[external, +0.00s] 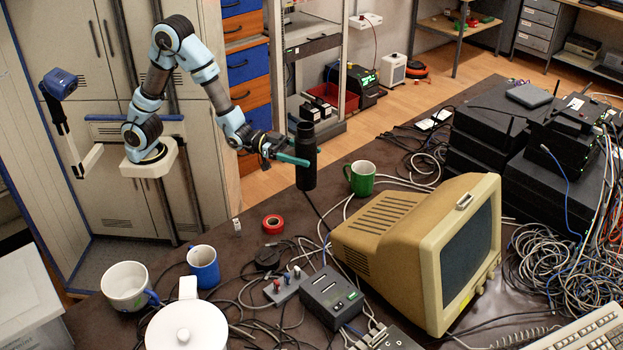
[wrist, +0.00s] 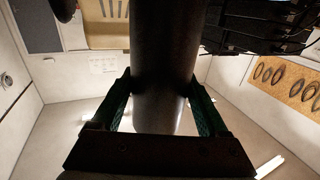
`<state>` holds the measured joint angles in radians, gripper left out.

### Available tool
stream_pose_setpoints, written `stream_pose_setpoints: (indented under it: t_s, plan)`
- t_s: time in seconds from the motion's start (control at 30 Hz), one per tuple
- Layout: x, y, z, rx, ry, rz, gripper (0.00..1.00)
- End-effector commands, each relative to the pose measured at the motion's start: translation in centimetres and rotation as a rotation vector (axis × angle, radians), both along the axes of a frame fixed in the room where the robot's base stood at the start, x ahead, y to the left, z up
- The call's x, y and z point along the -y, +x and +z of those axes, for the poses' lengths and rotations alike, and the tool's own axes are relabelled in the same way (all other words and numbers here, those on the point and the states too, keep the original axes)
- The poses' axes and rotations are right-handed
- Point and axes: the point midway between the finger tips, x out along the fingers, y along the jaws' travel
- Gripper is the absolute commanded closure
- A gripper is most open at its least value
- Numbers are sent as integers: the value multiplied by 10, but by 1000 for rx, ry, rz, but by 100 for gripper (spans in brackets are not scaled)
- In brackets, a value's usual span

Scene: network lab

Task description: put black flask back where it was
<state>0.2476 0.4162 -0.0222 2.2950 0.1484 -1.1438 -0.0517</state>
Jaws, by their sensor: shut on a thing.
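The black flask (external: 306,158) is a tall dark cylinder, held upright at the back edge of the table in the external view. My gripper (external: 294,160) is shut on it, with its green fingers at the flask's mid height. In the wrist view the flask (wrist: 165,70) fills the middle, between the two green fingers of my gripper (wrist: 163,108). The flask's lower end is close to the table back edge; I cannot tell whether it touches the table.
A green mug (external: 361,179) stands just right of the flask. A beige monitor (external: 400,240) is in front of it. Red tape (external: 273,224) lies to the left. Blue mug (external: 203,267), white mug (external: 126,286) and white pot (external: 187,328) stand front left. Cables cross the brown table (external: 240,205).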

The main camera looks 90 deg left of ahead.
Motion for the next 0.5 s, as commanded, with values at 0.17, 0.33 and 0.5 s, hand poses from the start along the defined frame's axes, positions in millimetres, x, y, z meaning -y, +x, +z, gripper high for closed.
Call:
stream_pose_setpoints:
  t_s: [0.17, 0.33, 0.5]
  plan:
    - [-15, 6, -6, -3, 0, 10, 100]
    - [-16, 6, -36, -6, -1, 10, 100]
    - [-15, 6, -54, -2, 0, 11, 100]
